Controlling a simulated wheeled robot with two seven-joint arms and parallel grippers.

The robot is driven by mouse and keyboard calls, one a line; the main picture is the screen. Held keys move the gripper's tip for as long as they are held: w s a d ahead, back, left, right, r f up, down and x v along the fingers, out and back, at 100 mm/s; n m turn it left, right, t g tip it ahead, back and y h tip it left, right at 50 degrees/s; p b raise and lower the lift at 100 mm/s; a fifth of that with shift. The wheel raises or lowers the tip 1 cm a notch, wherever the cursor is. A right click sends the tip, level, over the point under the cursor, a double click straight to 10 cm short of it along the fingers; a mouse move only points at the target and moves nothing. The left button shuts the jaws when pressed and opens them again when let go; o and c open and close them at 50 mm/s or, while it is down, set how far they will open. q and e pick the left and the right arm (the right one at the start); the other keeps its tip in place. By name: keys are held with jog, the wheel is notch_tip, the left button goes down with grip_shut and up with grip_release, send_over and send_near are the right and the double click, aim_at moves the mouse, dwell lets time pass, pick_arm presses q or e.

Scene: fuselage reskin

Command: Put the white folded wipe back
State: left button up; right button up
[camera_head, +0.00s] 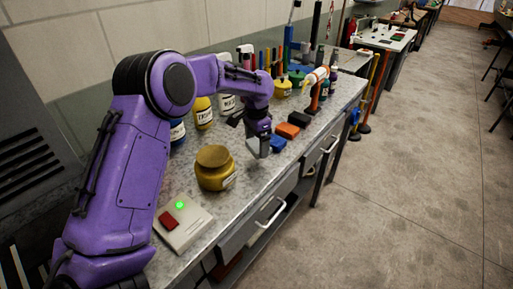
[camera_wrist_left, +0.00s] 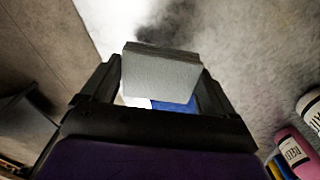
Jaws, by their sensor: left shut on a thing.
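The white folded wipe (camera_wrist_left: 160,75) shows in the left wrist view as a pale grey-white block between the two fingers. My left gripper (camera_wrist_left: 150,85) is shut on it. In the head view my left gripper (camera_head: 262,146) points down over the workbench (camera_head: 228,209), just left of a blue block (camera_head: 278,143). The wipe (camera_head: 252,147) is partly hidden by the gripper there, and I cannot tell whether it touches the bench. The blue block also shows behind the wipe in the left wrist view (camera_wrist_left: 175,106). My right gripper is not in view.
An orange block (camera_head: 288,130) and a black block (camera_head: 299,119) lie beyond the blue one. A mustard-coloured jar (camera_head: 215,170) stands nearer, beside a box with a red button (camera_head: 184,222). Labelled bottles (camera_head: 203,113) line the wall side. The bench's front edge is close.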

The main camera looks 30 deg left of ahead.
aim_at(257, 150)
pick_arm(q)
jog(key=f, duration=0.1)
jog(key=f+p, duration=0.1)
jog(key=f, duration=0.1)
jog(key=w+f, duration=0.1)
jog(key=shift+a+f, duration=0.15)
jog(key=shift+a, duration=0.15)
jog(key=shift+f, duration=0.15)
jog(key=o, duration=0.7)
notch_tip(257, 150, up, 12)
jog(key=shift+r+b, duration=0.15)
jog(key=shift+b, duration=0.5)
